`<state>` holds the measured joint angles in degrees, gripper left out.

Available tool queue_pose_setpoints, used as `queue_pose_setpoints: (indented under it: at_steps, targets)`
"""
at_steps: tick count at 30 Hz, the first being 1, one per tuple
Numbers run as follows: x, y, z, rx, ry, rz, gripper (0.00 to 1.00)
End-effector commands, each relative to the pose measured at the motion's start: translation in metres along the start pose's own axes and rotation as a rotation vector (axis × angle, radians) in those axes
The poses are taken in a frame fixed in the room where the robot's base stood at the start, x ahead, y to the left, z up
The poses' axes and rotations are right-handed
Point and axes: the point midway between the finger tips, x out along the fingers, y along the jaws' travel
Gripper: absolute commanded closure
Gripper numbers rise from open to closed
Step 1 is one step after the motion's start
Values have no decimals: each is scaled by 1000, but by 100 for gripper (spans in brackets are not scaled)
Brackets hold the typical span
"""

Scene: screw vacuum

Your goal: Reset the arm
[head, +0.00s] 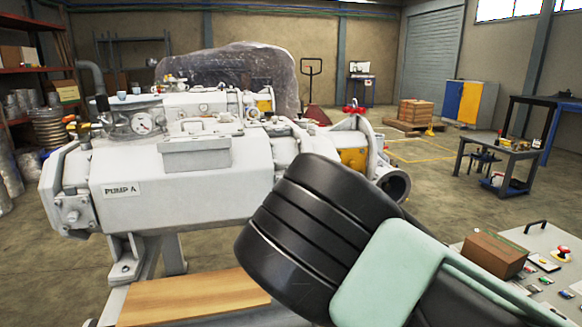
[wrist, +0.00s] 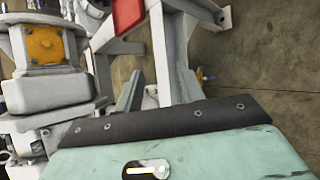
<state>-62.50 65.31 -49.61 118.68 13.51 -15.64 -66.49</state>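My arm crosses the lower middle of the head view, with a black ribbed section and a mint-green shell in front of the pump. My gripper (wrist: 160,88) shows in the wrist view, beyond the dark strip on its mint-green body. Its two grey fingers stand apart with nothing held between them. Grey frame parts of the machine lie behind the fingers. In the head view I cannot make out the fingers.
The large white pump (head: 180,185), labelled PUMP A, stands close in front. A wooden board (head: 190,298) lies below it. At lower right, a grey bench (head: 540,238) holds a brown box (head: 493,255) and small parts. Open floor (head: 440,190) lies to the right.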

Motion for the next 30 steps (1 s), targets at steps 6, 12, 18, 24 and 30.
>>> queue_pose_setpoints:
  at_steps: [6, 12, 18, 24, 30]
  targets:
    - [-64, -65, -27, 444, 120, -385, 61]
    - [-160, -83, -49, 717, 204, -675, 61]
    - [-264, -85, -45, 871, 236, -878, 61]
    - [-336, -96, -22, 936, 202, -959, 61]
    - [-378, -112, 1, 972, 142, -963, 61]
